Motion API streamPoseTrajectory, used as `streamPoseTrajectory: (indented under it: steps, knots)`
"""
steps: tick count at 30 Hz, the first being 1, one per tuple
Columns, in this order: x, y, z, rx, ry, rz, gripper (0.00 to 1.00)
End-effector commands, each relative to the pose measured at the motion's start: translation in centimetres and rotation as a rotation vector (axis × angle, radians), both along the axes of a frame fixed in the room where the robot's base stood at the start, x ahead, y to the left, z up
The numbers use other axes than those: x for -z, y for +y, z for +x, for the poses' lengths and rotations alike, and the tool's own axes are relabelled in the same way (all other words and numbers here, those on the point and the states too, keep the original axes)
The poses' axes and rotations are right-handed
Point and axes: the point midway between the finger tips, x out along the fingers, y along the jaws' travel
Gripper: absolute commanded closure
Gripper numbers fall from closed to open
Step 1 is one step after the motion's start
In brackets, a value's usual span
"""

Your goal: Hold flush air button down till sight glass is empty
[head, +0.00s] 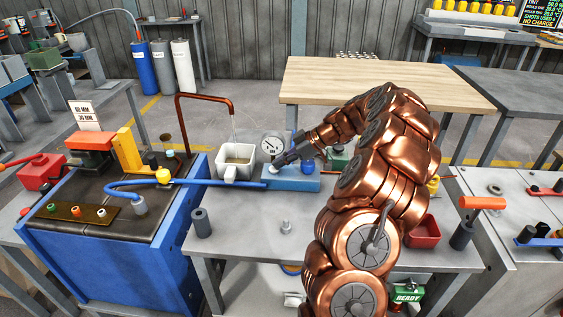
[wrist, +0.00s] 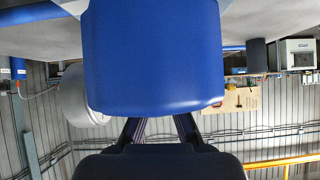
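A blue block (head: 298,180) sits on the grey bench beside a round dial gauge (head: 272,144). My gripper (head: 281,161) points down and left at the block's left end, where a small pale knob (head: 273,169), perhaps the air button, shows at its tip. I cannot tell whether it is pressed. In the wrist view the blue block (wrist: 152,55) fills the upper middle and hides my fingertips. Only the dark lower finger parts show, apart from each other, so their closure is unclear. I cannot make out the sight glass or its level with certainty.
A white square container (head: 226,171) with tan contents stands left of the gauge, under a copper pipe (head: 204,95). A blue hose (head: 150,182) runs left of it. A grey cylinder (head: 201,222) and a red bin (head: 424,231) stand on the bench. Its front middle is largely clear.

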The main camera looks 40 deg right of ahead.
Motion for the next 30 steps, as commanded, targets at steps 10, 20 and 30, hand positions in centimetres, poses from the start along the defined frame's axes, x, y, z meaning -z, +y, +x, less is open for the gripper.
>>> streamPoseTrajectory:
  steps: [10, 20, 30]
  knots:
    - [1.53, 0.71, -0.43, -0.021, 0.029, 0.004, 1.0]
    - [1.53, 0.7, -0.42, -0.021, 0.029, 0.004, 1.0]
    - [0.77, 0.62, -0.38, -0.02, 0.025, 0.005, 1.0]
